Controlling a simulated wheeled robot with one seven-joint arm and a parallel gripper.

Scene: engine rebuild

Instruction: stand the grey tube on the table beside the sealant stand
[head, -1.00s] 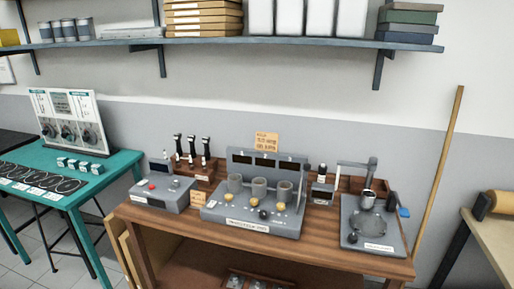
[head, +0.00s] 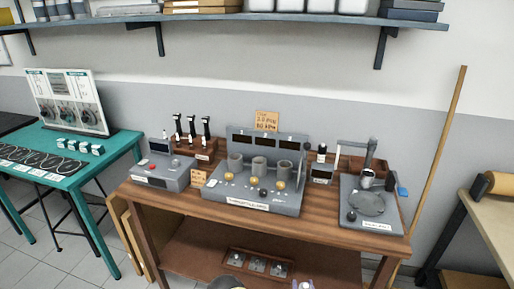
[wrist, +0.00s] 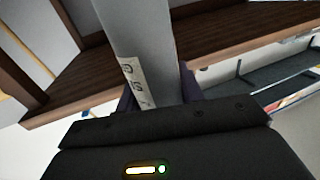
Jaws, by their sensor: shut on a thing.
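In the wrist view a grey tube (wrist: 140,35) with a pale, marked label runs up from between the fingers of my gripper (wrist: 158,92). The gripper is shut on the tube, and the tube's far end is cut off by the frame's top edge. A wooden surface lies behind it. I cannot tell which thing is the sealant stand. The wooden table (head: 150,196) in the head view carries several devices, including a brown rack with black-topped tools (head: 192,138).
A grey console with three cups (head: 255,200) fills the table's middle. A grey box (head: 162,172) is at left and a round-plated stand (head: 371,206) at right. A teal table (head: 60,178) stands left, a pale bench (head: 487,227) right. A shelf (head: 240,17) hangs above.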

